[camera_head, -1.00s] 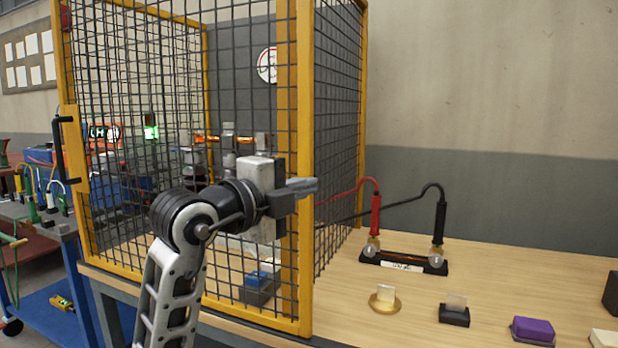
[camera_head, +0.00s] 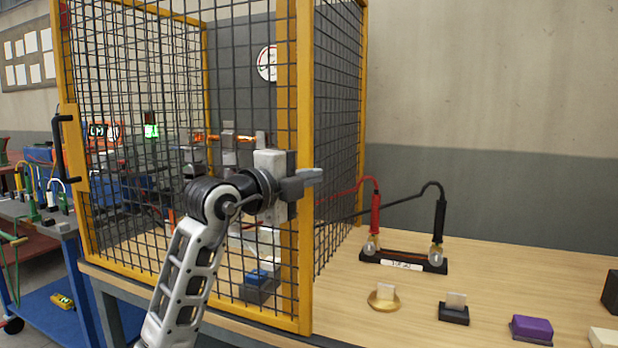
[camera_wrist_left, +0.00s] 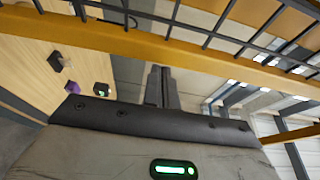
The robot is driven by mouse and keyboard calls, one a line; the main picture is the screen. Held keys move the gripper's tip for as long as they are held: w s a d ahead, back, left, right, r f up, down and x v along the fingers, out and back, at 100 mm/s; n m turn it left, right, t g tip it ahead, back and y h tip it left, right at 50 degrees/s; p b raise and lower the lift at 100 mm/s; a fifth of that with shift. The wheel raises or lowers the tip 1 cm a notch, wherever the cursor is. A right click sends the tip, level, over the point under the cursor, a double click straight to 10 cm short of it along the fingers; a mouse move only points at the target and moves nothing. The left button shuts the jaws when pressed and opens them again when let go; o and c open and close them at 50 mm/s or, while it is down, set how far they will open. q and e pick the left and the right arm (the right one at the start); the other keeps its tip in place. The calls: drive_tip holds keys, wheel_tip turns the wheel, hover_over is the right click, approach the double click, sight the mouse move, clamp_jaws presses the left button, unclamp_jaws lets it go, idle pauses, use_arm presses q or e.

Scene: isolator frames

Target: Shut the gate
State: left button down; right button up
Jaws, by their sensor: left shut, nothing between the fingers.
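The gate (camera_head: 305,230) is a yellow-framed panel of black wire mesh across the front of the cage. Its black handle (camera_head: 62,150) is on the left upright, far from my gripper. I cannot tell whether the gate is fully against the cage. My left gripper (camera_head: 312,177) is shut and empty in front of the gate's right upright, its fingers pointing right. I cannot tell whether it touches the frame. In the left wrist view the shut fingers (camera_wrist_left: 161,85) lie below a yellow frame bar (camera_wrist_left: 150,47).
The wooden bench (camera_head: 340,310) extends right of the cage, holding a red-and-black lead fixture (camera_head: 404,262), a brass disc (camera_head: 384,300) and a purple block (camera_head: 533,327). A blue cart (camera_head: 40,312) stands left. Blocks and glowing parts sit behind the mesh.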

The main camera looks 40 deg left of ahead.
use_arm(q)
drive_tip(key=a, duration=0.2)
drive_tip(key=s+a, duration=0.1)
drive_tip(key=a, duration=0.2)
drive_tip(key=shift+s+a, duration=0.15)
drive_tip(key=shift+a, duration=0.05)
drive_tip(key=shift+r, duration=0.1)
